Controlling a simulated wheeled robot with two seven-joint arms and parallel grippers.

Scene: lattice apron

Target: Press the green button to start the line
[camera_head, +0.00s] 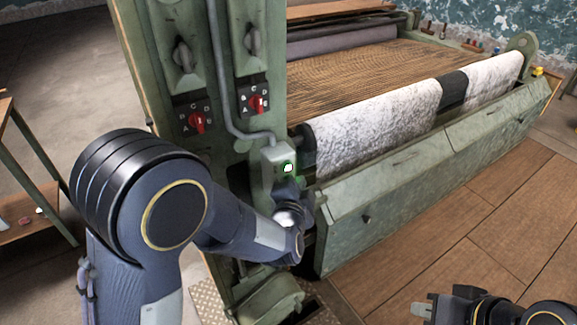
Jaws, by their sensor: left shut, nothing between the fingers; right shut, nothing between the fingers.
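The green button (288,168) glows on a small grey-green box (270,165) on the face of the machine's upright post. My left arm reaches in from the left, and my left gripper (289,190) is just below the button, shut and empty. Its fingertips are small and partly hidden by the wrist, so I cannot tell whether they touch the box. They do not cover the button. My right gripper (424,307) is at the bottom right over the floor, far from the button, shut and empty.
Two red rotary switches (197,121) (256,103) sit higher on the green post (160,60). A conduit (220,90) runs down to the button box. The machine's roller (380,120) and green front panel (430,165) extend right. Wooden floor (470,235) lies clear in front.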

